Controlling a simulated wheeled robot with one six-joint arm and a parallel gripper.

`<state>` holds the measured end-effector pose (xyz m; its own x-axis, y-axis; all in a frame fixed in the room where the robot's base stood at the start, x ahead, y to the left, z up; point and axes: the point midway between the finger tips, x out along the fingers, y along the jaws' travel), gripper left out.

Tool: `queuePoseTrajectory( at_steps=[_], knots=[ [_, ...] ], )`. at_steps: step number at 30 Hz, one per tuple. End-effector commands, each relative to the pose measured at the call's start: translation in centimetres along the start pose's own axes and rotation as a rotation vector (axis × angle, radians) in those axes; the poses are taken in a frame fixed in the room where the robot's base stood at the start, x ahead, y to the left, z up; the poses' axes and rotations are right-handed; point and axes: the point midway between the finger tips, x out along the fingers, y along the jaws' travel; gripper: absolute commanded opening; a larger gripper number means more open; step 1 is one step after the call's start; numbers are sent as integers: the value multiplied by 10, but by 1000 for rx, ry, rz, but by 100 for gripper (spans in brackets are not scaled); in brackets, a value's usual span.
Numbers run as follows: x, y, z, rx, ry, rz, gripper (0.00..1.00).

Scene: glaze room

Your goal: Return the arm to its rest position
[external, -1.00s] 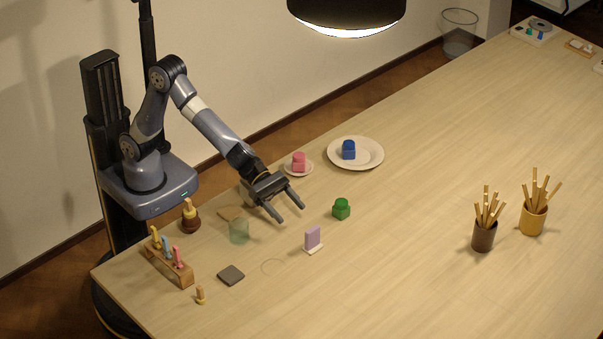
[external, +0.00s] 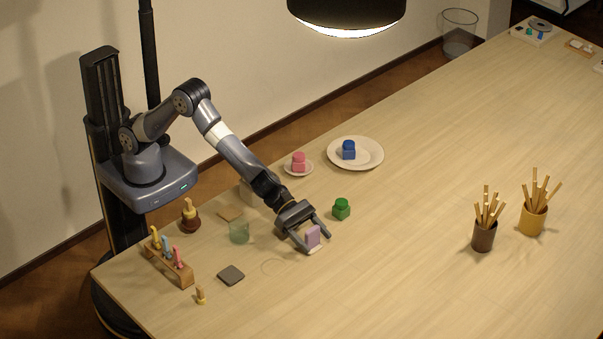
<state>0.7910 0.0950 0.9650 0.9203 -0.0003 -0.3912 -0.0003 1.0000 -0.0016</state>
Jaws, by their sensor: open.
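My gripper (external: 314,241) is open and low over the table (external: 400,250), at the end of my outstretched arm. Its two fingers are on either side of a small purple block (external: 313,235) that stands upright on a pale base (external: 315,250). I cannot tell whether the fingers touch the block. My arm reaches down and to the right from its column at the left edge of the table.
A green jar (external: 341,209) stands close right of my gripper. A pink jar (external: 299,162) and a blue jar (external: 348,149) sit on plates behind. The table's front middle is clear.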

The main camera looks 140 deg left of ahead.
Motion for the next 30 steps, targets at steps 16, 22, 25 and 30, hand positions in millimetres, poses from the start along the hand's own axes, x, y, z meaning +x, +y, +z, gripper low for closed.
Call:
queuePoseTrajectory(
  at_steps=[16, 22, 25, 30],
  knots=[
    [-41, 0, 96, 3, -7, 0, 67],
    [-51, -8, 81, 13, -4, -31, 67],
    [-61, -15, 75, 23, -4, -56, 67],
    [-81, -27, 62, 41, -4, -97, 67]
  ],
)
